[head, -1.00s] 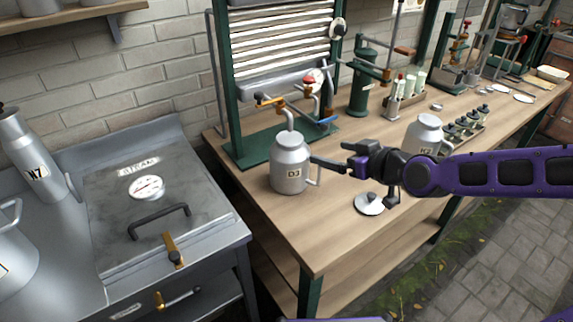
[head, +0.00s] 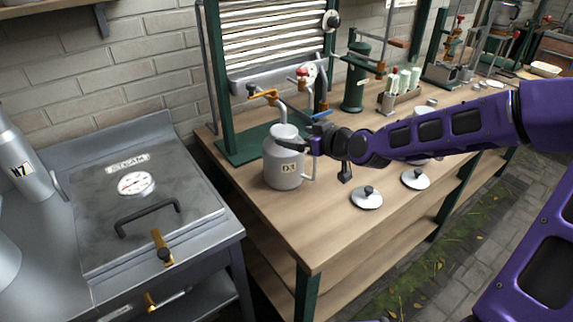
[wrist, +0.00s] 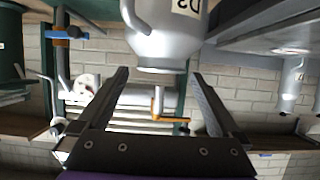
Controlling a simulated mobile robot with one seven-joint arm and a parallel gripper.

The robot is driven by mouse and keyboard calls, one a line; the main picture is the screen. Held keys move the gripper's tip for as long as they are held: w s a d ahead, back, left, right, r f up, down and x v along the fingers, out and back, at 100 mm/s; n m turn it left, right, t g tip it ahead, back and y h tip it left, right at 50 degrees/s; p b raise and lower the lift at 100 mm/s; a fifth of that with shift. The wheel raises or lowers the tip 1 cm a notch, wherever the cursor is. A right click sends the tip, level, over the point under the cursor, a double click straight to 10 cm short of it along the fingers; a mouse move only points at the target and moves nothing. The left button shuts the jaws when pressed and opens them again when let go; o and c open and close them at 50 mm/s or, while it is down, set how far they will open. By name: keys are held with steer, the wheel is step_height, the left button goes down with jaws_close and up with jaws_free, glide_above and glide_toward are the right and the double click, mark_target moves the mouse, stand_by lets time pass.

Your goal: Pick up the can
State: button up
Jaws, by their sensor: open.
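The grey metal can marked D3 (head: 283,172) stands upright on the wooden bench, under the spout of the green-framed unit. Its side handle is on the right. My gripper (head: 284,122) is at the can's upper part, with its dark fingers spread and one finger across the shoulder. In the wrist view the can (wrist: 172,38) appears upside down, its neck in line with the gap of the open gripper (wrist: 159,75). The fingers do not grip it. I cannot tell whether either finger touches the can.
Two lids (head: 367,199) with knobs lie on the bench to the right. My arm largely hides a second can behind it. A steel steam unit (head: 150,205) stands on the left. An orange-handled tap (head: 263,93) and spout sit close above the can. The bench's front corner is clear.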

mark_target(277, 132)
steer(key=shift+b+x, duration=0.55)
steer(key=shift+x, duration=2.25)
steer(key=shift+a+r, duration=0.2)
steer(key=shift+r, duration=0.05)
steer(key=shift+s+f, duration=0.15)
jaws_close()
